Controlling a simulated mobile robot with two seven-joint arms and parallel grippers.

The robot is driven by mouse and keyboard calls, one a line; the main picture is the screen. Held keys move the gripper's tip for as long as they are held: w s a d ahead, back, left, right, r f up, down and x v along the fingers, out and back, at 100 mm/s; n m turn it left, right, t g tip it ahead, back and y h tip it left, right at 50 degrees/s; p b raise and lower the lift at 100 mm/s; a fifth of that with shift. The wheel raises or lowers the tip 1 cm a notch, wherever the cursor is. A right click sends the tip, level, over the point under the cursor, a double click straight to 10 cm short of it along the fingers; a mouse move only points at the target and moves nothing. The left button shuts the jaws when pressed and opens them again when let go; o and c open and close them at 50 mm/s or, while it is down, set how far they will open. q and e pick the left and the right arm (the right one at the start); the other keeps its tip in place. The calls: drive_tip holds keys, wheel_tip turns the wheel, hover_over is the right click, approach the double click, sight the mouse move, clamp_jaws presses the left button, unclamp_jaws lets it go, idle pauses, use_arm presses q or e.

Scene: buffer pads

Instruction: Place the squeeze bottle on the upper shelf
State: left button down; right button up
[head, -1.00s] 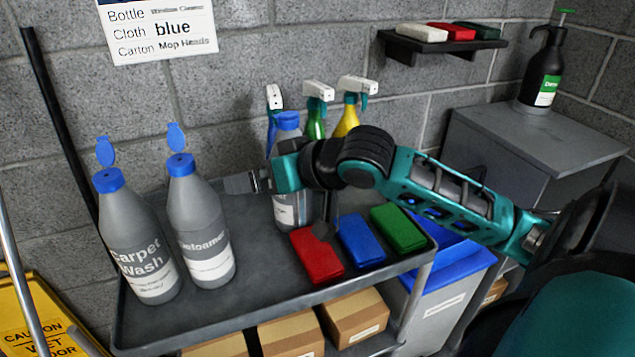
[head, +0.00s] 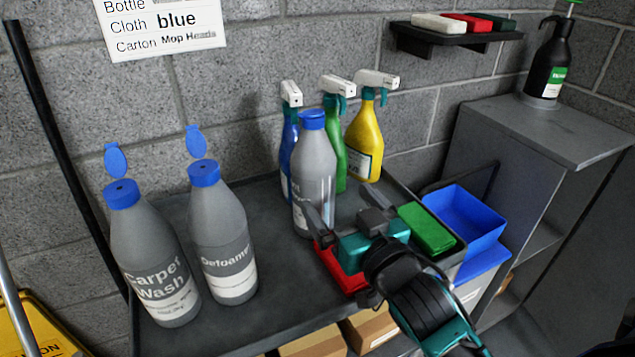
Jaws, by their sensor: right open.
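Three grey squeeze bottles with blue caps stand upright on the cart's upper shelf (head: 262,325). The Carpet Wash bottle (head: 150,262) and the Defoamer bottle (head: 223,245) are at the left with flip lids up. The third squeeze bottle (head: 315,175) stands farther back; its lid looks shut and its label is mostly unreadable. My right gripper (head: 346,208) is open and empty, just in front and right of the third bottle, above the cloths. One finger is close to the bottle's lower right side; I cannot tell if they touch. My left gripper is out of view.
Blue (head: 289,150), green (head: 336,145) and yellow (head: 366,140) spray bottles stand close behind the third bottle. Red (head: 342,278) and green (head: 425,228) cloths lie by my gripper. A black wall shelf (head: 455,38) holds small blocks. A blue bin (head: 468,220) is right.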

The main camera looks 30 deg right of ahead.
sight(313, 168)
drive_tip(key=w, duration=0.7)
drive_tip(key=w+d, duration=0.1)
drive_tip(key=w, duration=0.3)
drive_tip(key=shift+w+f, duration=0.25)
drive_tip(key=shift+w, duration=0.05)
drive_tip(key=shift+c, duration=0.5)
drive_tip(key=c, duration=1)
drive_tip(key=shift+r+p, duration=0.15)
drive_tip(key=shift+p, duration=0.15)
drive_tip(key=shift+c, duration=1.1)
